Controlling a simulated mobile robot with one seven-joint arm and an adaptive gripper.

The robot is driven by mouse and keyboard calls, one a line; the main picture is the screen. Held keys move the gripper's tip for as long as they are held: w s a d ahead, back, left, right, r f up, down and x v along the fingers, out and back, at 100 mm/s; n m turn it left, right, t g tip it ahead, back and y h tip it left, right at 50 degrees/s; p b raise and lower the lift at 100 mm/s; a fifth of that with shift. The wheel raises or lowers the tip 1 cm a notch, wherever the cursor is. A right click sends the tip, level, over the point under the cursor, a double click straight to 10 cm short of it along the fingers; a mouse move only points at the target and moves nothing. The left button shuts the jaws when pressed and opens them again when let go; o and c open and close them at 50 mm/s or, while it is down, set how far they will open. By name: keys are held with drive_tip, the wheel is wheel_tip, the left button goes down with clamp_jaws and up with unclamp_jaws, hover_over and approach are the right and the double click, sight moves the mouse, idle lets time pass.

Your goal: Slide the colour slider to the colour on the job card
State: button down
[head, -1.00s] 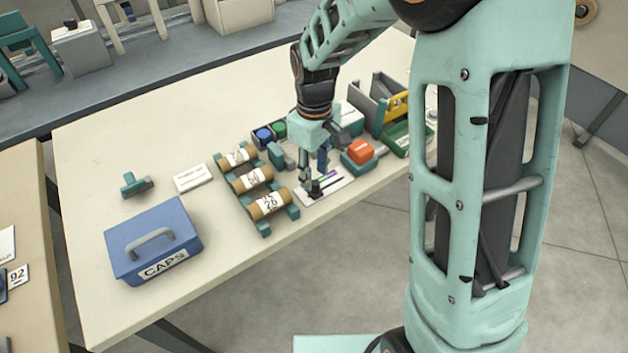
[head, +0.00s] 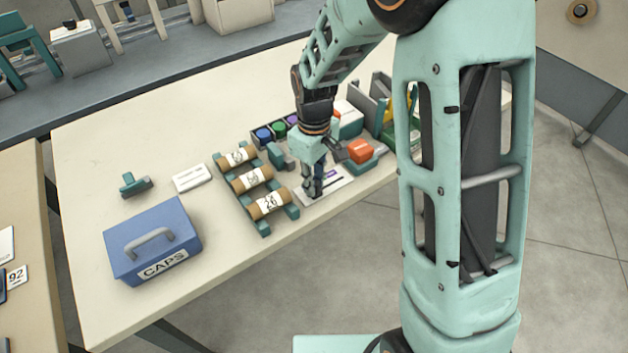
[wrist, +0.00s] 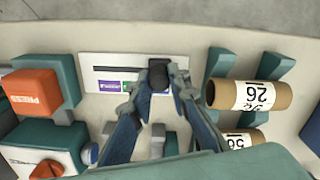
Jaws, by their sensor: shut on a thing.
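The colour slider is a white plate (wrist: 88,58) with a dark slot. It has a black knob (wrist: 158,74) at the right end of the slot in the wrist view. In the head view the plate (head: 340,181) lies near the table's front edge. My gripper (head: 313,192) points down over it, its fingers shut on the knob. A white card (head: 192,177) lies left of the rolls; its print is too small to read.
Several labelled rolls (head: 268,203) on a teal rack stand close beside the slider. An orange button (head: 360,150) on a teal base is on its other side. A blue CAPS box (head: 152,240) stands at the left. The table's back left is clear.

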drive_tip(key=shift+w+d, duration=0.55)
drive_tip(key=shift+d, duration=0.25)
drive_tip(key=shift+w+d, duration=0.55)
drive_tip(key=shift+d, duration=0.2)
drive_tip(key=c, duration=1.8)
unclamp_jaws()
drive_tip(key=shift+r, duration=0.15)
wheel_tip(320, 180, up, 12)
drive_tip(key=shift+f, duration=0.1)
